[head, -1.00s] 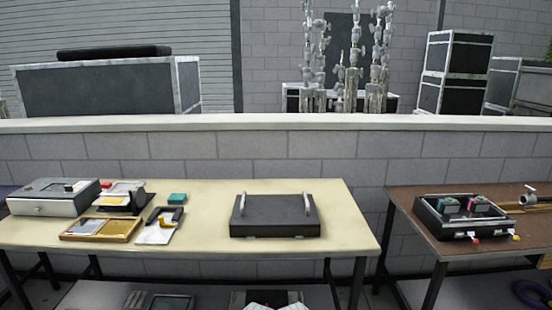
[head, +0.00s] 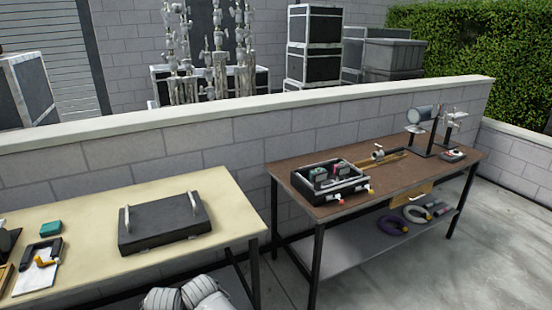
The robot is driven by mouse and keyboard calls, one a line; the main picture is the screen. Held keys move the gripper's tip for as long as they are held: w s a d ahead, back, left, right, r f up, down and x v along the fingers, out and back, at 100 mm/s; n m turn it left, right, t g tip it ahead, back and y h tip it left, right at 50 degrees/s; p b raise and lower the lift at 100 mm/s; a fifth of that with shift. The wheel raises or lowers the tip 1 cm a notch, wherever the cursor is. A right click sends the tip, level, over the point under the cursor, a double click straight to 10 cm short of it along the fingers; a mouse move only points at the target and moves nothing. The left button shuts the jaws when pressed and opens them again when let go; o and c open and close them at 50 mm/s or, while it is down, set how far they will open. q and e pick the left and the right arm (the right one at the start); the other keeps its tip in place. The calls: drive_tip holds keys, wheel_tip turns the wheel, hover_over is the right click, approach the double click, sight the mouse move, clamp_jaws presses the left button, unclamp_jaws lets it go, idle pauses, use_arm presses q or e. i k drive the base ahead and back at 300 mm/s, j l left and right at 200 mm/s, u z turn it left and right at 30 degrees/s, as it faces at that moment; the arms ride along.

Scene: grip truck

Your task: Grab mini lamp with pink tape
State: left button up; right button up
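A black open case (head: 347,191) sits on the brown table (head: 300,184) at the right. Two small dark lamp-like items stand in it, a left one (head: 319,170) and a right one (head: 342,170). Both show teal and reddish patches, too small to tell which carries pink tape. White tags with red or orange ends hang at the case's front.
A cream table (head: 90,222) at left holds a closed black case (head: 165,222). A lamp on a stand (head: 421,114) and a metal clamp (head: 378,152) are on the brown table. Coils lie on its lower shelf (head: 340,262). A low wall (head: 235,145) runs behind; pavement is clear at right.

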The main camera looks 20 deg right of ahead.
sight(340, 170)
drive_tip(key=z, duration=1.2)
drive_tip(key=i+l+z, duration=0.85)
drive_tip(key=i+z, duration=0.5)
drive_tip(key=i, duration=1)
drive_tip(key=i+l+u, duration=0.1)
drive_tip(key=i+u, duration=0.3)
drive_tip(key=i+l+u, duration=0.2)
drive_tip(key=i+u, duration=0.2)
drive_tip(key=i+l+u, duration=0.25)
drive_tip(key=u, duration=0.15)
drive_tip(key=i+l+u, duration=0.2)
drive_tip(key=u, duration=0.15)
drive_tip(key=i+l+u, duration=0.15)
drive_tip(key=l+u, duration=0.2)
drive_tip(key=i+l+u, duration=0.1)
drive_tip(key=l+u, duration=0.6)
drive_tip(key=l, duration=0.15)
drive_tip(key=i, duration=0.05)
